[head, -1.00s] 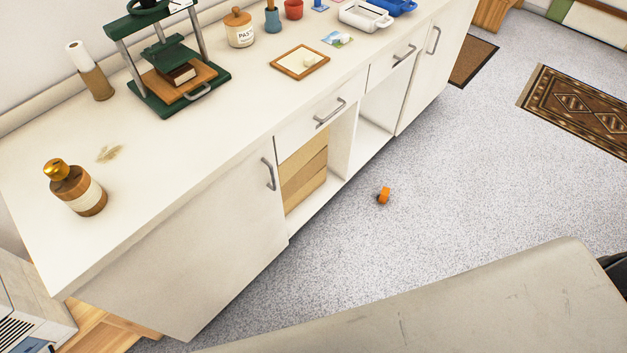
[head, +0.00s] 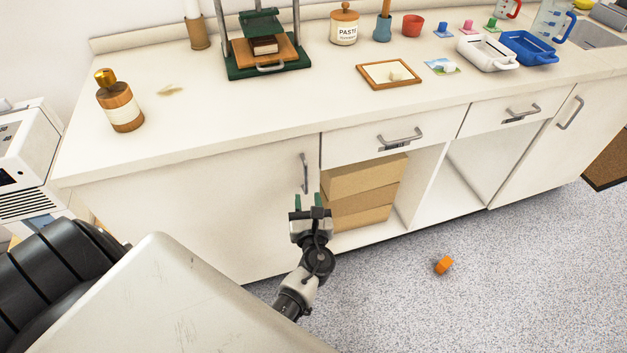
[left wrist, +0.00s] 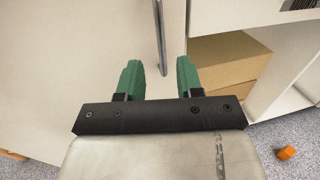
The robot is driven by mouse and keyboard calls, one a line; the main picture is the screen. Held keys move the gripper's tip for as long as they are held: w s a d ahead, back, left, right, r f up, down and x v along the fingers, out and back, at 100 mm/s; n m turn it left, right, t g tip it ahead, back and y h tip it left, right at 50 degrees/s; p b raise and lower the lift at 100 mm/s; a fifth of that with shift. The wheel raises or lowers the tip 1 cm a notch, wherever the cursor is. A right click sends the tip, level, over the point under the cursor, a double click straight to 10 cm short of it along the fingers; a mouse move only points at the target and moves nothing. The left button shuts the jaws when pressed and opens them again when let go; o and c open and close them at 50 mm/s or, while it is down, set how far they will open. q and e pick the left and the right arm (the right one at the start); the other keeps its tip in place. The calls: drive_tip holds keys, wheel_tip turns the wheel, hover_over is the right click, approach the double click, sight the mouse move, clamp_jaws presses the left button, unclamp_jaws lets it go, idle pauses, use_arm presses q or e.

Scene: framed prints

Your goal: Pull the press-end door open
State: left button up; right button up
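The press-end door (head: 215,205) is the white cabinet door at the left end of the counter, below the green press (head: 262,45). It looks shut. Its upright metal handle (head: 305,173) is near its right edge. My left gripper (head: 306,201) is open just in front of and below the handle. In the left wrist view the green fingers (left wrist: 160,80) are apart, with the door handle (left wrist: 160,35) ahead between them and nothing held. The door (left wrist: 75,60) also fills the left of that view. My right gripper is not in view.
Right of the door, an open compartment holds stacked cardboard boxes (head: 365,190) under a drawer (head: 385,140). An orange object (head: 444,265) lies on the speckled floor. A bottle (head: 120,105) and a framed print (head: 389,74) are on the counter.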

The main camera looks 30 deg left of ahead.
sight(306, 181)
use_arm(q)
drive_tip(key=x, duration=0.7)
drive_tip(key=shift+w, duration=0.2)
clamp_jaws()
